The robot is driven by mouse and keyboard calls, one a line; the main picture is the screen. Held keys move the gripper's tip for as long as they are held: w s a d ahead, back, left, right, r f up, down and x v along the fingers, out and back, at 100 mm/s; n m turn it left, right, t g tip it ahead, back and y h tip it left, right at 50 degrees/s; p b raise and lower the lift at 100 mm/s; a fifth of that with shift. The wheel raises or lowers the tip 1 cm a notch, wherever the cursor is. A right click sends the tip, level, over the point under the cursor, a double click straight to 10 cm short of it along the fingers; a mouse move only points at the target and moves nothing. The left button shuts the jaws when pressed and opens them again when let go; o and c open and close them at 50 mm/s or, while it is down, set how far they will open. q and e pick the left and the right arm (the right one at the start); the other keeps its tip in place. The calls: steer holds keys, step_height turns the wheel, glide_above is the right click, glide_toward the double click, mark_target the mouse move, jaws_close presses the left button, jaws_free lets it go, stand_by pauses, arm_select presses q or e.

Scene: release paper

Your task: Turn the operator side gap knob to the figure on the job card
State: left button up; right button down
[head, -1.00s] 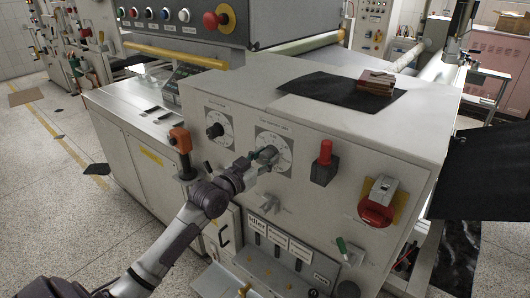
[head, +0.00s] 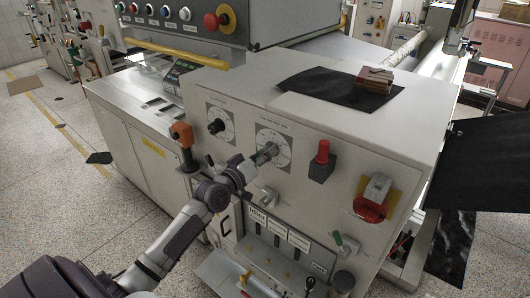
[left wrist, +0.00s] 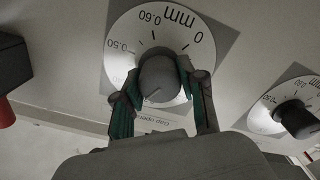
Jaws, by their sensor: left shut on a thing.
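The gap knob, a grey round knob (left wrist: 162,78), sits at the centre of a white dial (left wrist: 125,35) marked in mm, with 0, 0.60 and 0.50 readable in the left wrist view. My left gripper (left wrist: 160,90) has its green-lined fingers on either side of the knob and is shut on it. In the head view my left gripper (head: 264,155) is at the right-hand dial (head: 270,137) on the machine's front face and covers part of it. A thin line shows on the knob's face. I cannot make out a job card. My right gripper is not in view.
A second dial with a black knob (head: 216,126) is to the left. A dark sheet (head: 325,95) and brown block (head: 374,80) lie on top.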

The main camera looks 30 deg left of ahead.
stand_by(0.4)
arm_select(q)
steer(key=o, duration=1.1)
steer(key=shift+o, duration=0.2)
steer(key=s, duration=1.2)
steer(key=shift+a, duration=0.45)
